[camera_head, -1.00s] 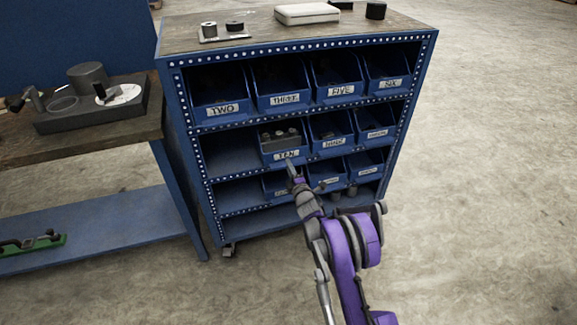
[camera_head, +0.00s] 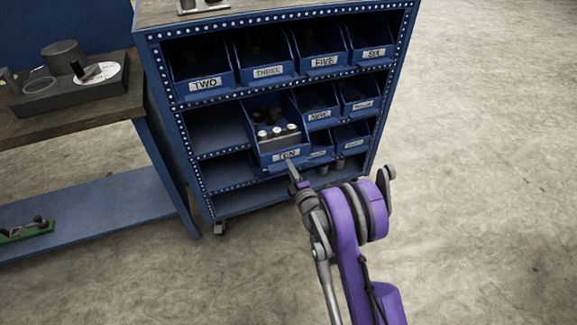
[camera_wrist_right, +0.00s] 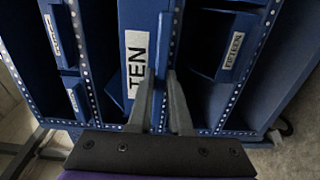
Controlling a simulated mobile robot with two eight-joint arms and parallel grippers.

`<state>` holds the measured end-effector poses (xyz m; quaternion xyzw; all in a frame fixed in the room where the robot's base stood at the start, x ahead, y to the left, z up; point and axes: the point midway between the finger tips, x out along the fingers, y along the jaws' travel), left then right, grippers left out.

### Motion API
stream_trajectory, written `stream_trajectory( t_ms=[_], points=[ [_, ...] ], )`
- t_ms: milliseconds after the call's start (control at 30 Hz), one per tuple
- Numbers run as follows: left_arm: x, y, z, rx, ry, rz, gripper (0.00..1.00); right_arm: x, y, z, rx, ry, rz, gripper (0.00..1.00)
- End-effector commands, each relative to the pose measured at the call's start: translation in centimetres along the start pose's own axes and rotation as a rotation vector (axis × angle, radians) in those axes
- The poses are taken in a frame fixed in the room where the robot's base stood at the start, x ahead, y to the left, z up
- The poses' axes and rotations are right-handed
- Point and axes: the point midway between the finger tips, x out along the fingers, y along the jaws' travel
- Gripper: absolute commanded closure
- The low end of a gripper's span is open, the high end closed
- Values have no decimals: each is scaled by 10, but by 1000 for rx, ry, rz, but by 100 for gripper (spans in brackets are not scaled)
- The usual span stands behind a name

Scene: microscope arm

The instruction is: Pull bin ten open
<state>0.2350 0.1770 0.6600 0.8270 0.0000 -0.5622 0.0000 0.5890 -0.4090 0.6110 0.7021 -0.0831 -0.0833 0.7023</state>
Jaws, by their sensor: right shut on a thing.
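Bin ten (camera_head: 277,135) is a blue bin with a white "TEN" label in the middle row of the blue shelf cabinet. It sticks out past the cabinet front and past the bins beside it. Several pale-topped parts and a grey block show inside it. My right gripper (camera_head: 294,178) is at its front, just under the label, shut on its front edge. In the right wrist view, bin ten (camera_wrist_right: 136,62) shows its label sideways, and the two fingers of the right gripper (camera_wrist_right: 164,92) are at its front wall. My left gripper is not in view.
The cabinet (camera_head: 158,100) holds other labelled bins, such as bin two (camera_head: 205,83) and bin three (camera_head: 268,71). The slot left of bin ten is empty. A workbench (camera_head: 75,115) stands at left. Bare floor (camera_head: 480,180) lies open at right.

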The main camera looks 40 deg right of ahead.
Motion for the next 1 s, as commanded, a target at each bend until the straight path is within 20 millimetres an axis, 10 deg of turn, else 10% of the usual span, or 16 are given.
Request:
stream_trajectory(
  t_ms=[300, 333, 500, 1000],
  points=[
    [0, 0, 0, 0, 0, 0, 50, 0, 0, 0, 0, 0, 1, 100],
    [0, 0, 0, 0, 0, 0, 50, 0, 0, 0, 0, 0, 1, 79],
    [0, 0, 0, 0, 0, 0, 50, 0, 0, 0, 0, 0, 1, 52],
    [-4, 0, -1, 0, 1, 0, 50, -25, 1, 0, 0, 0, 1, 52]
  ],
)
